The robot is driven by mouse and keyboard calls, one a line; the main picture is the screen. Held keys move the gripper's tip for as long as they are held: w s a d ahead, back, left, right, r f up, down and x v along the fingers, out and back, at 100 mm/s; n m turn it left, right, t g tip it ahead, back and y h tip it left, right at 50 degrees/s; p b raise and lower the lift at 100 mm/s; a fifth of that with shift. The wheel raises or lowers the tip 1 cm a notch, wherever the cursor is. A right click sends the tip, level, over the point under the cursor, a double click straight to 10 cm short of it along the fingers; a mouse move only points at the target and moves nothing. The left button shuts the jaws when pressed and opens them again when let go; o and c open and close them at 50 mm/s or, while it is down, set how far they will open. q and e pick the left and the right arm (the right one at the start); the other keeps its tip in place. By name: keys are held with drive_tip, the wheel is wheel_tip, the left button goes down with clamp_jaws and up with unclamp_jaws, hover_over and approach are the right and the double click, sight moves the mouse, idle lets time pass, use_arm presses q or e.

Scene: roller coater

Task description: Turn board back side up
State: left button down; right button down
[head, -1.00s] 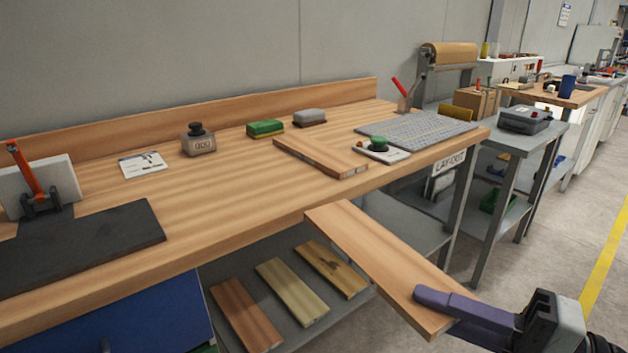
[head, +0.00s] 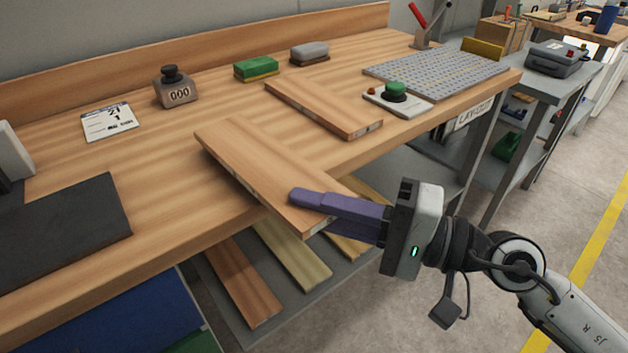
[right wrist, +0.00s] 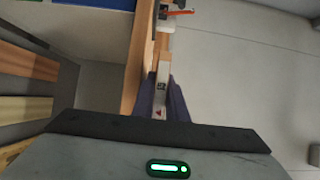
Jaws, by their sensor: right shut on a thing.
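A light-brown wooden board (head: 250,165) is held in my right gripper (head: 308,207) by its near right end in the head view. One purple finger lies across its upper broad face, and the other is mostly hidden beneath. The board reaches over the front edge of the workbench; whether it touches the top I cannot tell. In the right wrist view the board shows edge-on (right wrist: 160,82) between the purple fingers, with small dark and red marks on its edge. My left gripper is not in view.
The workbench (head: 165,200) has free wood left of the board. Several boards lie on the lower shelf (head: 225,290).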

drive_tip(key=shift+s+f+b, duration=0.25)
drive_tip(key=shift+s+b, duration=0.05)
drive_tip(key=shift+f+b, duration=0.6)
drive_tip(key=shift+f, duration=0.3)
drive_tip(key=c, duration=1.7)
unclamp_jaws()
drive_tip(key=shift+f, duration=0.15)
